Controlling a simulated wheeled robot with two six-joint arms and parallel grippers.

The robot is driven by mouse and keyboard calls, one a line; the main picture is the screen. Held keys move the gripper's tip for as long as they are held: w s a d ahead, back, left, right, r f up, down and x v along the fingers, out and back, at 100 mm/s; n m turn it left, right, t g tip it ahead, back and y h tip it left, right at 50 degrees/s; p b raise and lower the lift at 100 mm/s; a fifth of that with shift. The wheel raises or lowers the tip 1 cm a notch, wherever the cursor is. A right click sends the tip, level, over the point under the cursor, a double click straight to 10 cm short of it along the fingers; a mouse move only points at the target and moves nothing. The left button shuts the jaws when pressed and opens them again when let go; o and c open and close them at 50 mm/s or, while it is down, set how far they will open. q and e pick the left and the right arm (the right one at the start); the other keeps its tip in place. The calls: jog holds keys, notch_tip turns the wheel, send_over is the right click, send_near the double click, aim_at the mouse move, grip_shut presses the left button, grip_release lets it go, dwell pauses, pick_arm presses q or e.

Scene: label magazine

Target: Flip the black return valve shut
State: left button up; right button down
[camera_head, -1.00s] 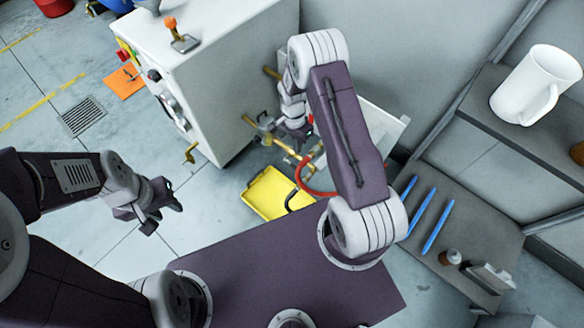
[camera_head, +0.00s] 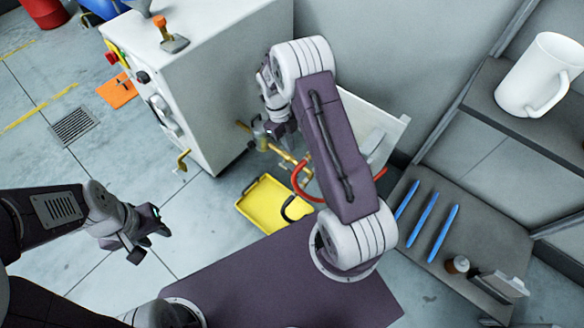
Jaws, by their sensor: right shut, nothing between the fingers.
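The brass pipework (camera_head: 284,154) runs beside the white cabinet, low on its right side. A red hose (camera_head: 297,183) and a short black hose (camera_head: 287,212) hang from this area. I cannot pick out the black return valve's handle; my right arm covers part of the pipework. My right gripper (camera_head: 283,132) is shut and empty, close to the pipework at its upper left end; I cannot tell whether it touches it. My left gripper (camera_head: 152,243) hangs open and empty over the floor at the left, far from the pipes.
The white cabinet (camera_head: 225,70) stands behind, with a brass valve (camera_head: 183,160) low on its front. A yellow tray (camera_head: 262,205) lies on the floor below the pipes.

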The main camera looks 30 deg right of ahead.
aim_at(295, 175)
jog(key=b+x, duration=0.2)
jog(key=x, duration=0.2)
jog(key=b+x, duration=0.3)
jog(key=x, duration=0.2)
jog(key=w+b+x, duration=0.1)
jog(key=b+x, duration=0.1)
jog(key=x, duration=0.2)
jog(key=shift+a+f, duration=0.2)
jog(key=shift+f, duration=0.1)
jog(key=shift+f+b, duration=0.25)
jog(key=shift+b, duration=0.05)
